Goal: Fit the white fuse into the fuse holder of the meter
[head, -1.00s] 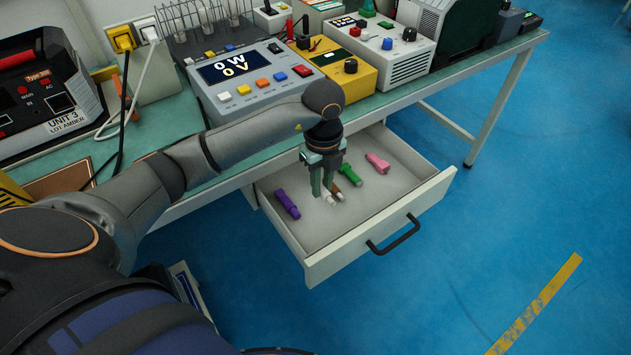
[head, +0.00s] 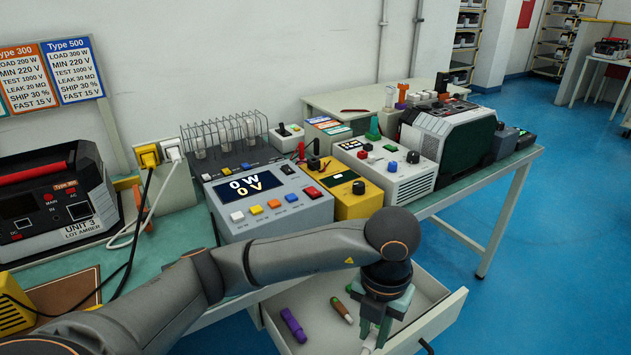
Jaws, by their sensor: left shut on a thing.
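My left gripper (head: 374,333) points down over the open drawer. Its jaws are shut on a small white piece (head: 367,347), most likely the white fuse, of which only a part shows near the bottom edge of the picture. I cannot tell how far it is above the drawer floor. A yellow meter-like box (head: 358,206) with a dark display and a black knob stands on the bench behind my arm. A fuse holder cannot be made out on it. My right gripper is out of view.
In the drawer (head: 443,318) lie a purple piece (head: 293,325) and a brown piece (head: 342,310). A grey panel reading 0 W, 0 V (head: 268,203) stands left of the yellow box, a white knobbed unit (head: 386,168) to its right. Red and black leads stand behind the yellow box.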

